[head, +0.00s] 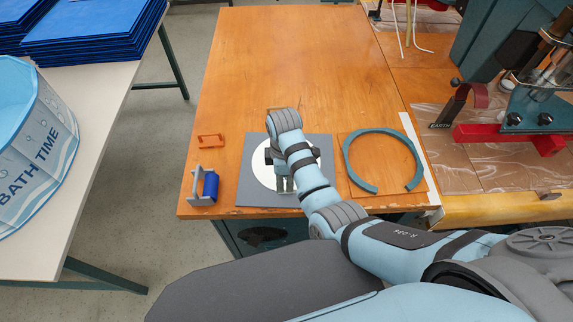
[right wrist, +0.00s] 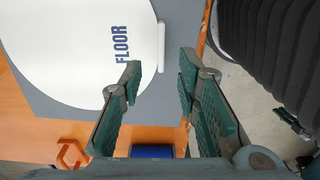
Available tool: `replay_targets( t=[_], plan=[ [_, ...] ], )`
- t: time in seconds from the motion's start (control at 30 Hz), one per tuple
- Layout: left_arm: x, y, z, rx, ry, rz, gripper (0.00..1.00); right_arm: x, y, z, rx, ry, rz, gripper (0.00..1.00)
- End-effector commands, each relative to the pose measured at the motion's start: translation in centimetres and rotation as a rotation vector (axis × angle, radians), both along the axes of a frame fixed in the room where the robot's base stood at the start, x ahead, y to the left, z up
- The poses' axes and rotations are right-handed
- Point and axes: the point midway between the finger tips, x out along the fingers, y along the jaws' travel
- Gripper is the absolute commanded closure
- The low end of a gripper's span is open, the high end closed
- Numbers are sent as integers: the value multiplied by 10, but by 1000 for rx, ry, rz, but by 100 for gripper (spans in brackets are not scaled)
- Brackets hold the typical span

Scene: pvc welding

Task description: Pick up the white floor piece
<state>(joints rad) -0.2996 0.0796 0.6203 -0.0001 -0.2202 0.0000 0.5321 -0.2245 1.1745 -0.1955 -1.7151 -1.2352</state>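The white floor piece (head: 262,172) is a round white disc lying on a grey square mat (head: 252,196) on the wooden table. In the right wrist view the disc (right wrist: 75,45) shows the blue word FLOOR and a small white tab (right wrist: 161,48) at its edge. My right gripper (head: 284,184) is over the near part of the disc, and my arm hides part of the disc. In the right wrist view the gripper (right wrist: 159,75) is open and empty, with the tab just ahead, between the lines of the fingers. My left gripper is not in view.
A blue roller in a grey holder (head: 206,187) and an orange bracket (head: 210,141) stand left of the mat. A teal open ring (head: 350,145) lies to the right. A red-based machine (head: 505,132) stands at the far right. The table's back is clear.

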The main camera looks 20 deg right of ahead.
Motion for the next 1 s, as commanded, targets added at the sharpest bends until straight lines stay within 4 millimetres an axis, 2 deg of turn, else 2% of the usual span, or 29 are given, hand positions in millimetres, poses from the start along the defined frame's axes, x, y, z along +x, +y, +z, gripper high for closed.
replay_targets(
  t=[0.2, 0.3, 0.47, 0.67, 1.0],
  plan=[
    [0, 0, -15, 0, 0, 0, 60, -2, 0, -43, 0, 3, -1, 70],
    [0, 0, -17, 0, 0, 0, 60, -2, 0, -51, 0, 2, -2, 70],
    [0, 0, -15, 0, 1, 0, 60, -2, 0, -50, 1, 0, -2, 70],
    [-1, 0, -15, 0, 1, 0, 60, -2, 0, -50, 1, 0, -2, 99],
    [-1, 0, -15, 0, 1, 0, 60, -1, 0, -49, 1, 0, -2, 100]
  ],
)
